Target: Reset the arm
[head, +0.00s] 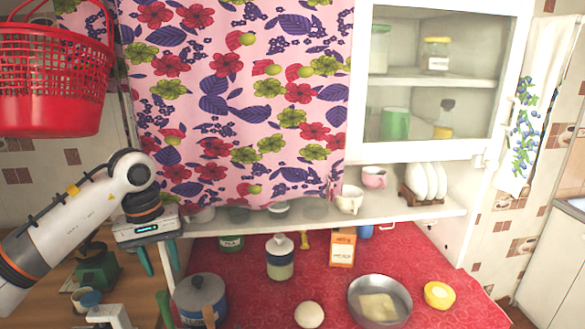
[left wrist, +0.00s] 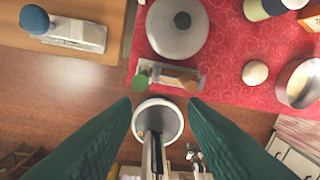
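My left arm (head: 85,222) comes in from the left in the head view, bent at a white joint. My left gripper (head: 157,262) points down in front of the gap between the wooden counter and the red cloth. In the left wrist view its two green fingers (left wrist: 160,128) are spread wide, with nothing held between them. A round white-rimmed thing shows lower down between the fingers; I cannot tell what it is. My right gripper and arm are in neither view.
A lidded pot (head: 200,297) stands near the gripper on the red oilcloth (head: 260,302). Beyond are a jar (head: 280,262), a carton (head: 342,247), a metal pan (head: 379,300) and an egg-like object (head: 309,314). A red basket (head: 55,80) hangs above my arm.

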